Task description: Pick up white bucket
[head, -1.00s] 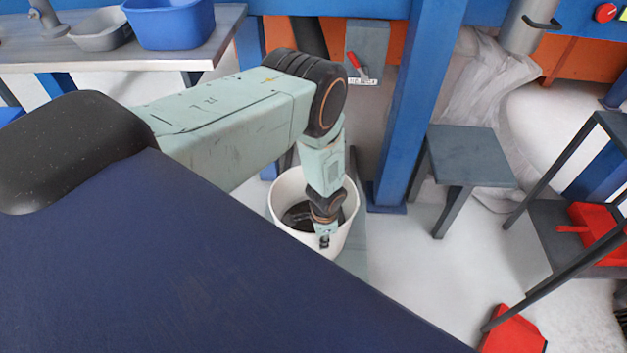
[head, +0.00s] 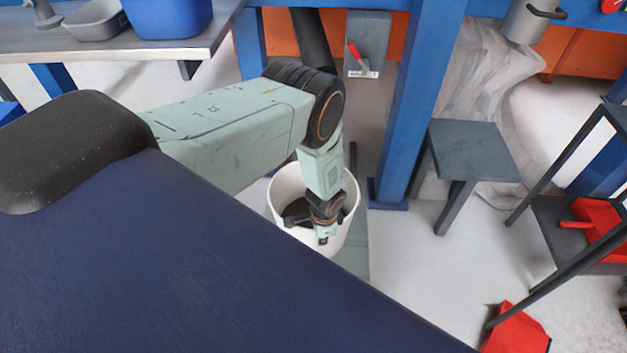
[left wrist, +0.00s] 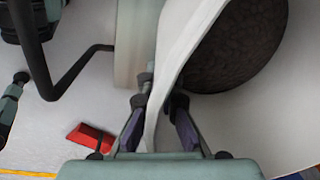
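The white bucket (head: 341,237) stands upright below the blue frame, in the middle of the head view, with dark material inside. My left gripper (head: 323,238) reaches down at its near rim. In the left wrist view the fingers of my left gripper (left wrist: 160,95) stand on either side of the bucket's wall, one outside and one inside, close against it. They look drawn together on the wall. The bucket (left wrist: 245,125) fills the right of that view, with the dark content at its top. My right gripper is not in view.
A blue post (head: 420,110) stands just right of the bucket. A grey stool (head: 474,152) and a dark rack (head: 560,225) with a red bin stand further right. A metal bench (head: 110,45) with tubs is at upper left. Open floor lies between the stool and rack.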

